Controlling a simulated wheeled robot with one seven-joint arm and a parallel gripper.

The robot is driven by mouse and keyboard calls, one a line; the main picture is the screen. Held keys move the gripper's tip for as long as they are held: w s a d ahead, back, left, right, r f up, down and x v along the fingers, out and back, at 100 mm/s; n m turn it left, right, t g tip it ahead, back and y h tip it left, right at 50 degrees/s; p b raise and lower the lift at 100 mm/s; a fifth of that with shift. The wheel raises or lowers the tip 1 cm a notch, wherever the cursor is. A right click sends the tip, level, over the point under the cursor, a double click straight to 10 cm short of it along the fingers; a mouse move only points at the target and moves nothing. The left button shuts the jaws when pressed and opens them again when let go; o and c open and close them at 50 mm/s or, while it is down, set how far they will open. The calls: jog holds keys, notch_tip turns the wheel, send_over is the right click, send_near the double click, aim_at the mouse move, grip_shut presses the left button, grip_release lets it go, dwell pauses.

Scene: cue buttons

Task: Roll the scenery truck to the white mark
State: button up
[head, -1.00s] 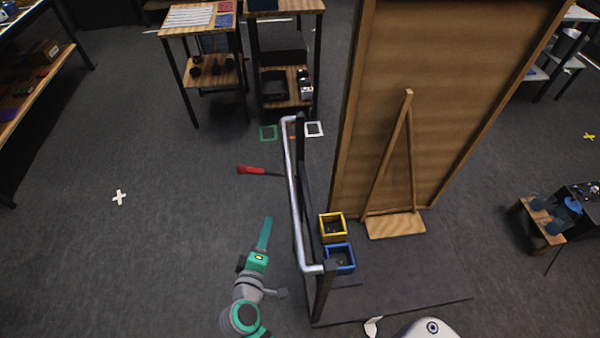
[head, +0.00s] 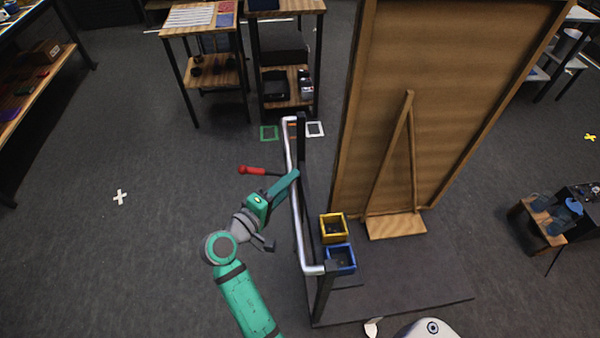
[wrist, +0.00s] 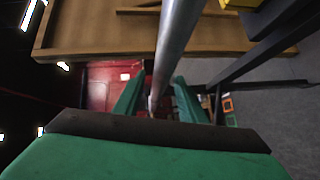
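The scenery truck is a dark flat platform (head: 400,293) carrying a tall wooden panel (head: 455,75) with a brace. A grey metal push bar (head: 299,225) runs along its left side. My gripper (head: 294,176) is at this bar. In the wrist view, the bar (wrist: 176,40) passes between my green fingers (wrist: 160,78), which stand apart with gaps showing, so the gripper is open around it. A white cross (head: 119,197) lies on the floor at left. A white square outline (head: 315,129) lies beyond the bar.
A red-handled lever (head: 252,170) sticks out left of the bar, close to my gripper. Yellow (head: 333,227) and blue (head: 340,258) bins sit by the bar. A green square (head: 268,132) and shelved tables (head: 200,75) are beyond. A yellow cross (head: 590,137) is at right.

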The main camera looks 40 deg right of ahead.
jog(key=shift+x, duration=2.7)
jog(key=shift+c, duration=0.2)
grip_shut()
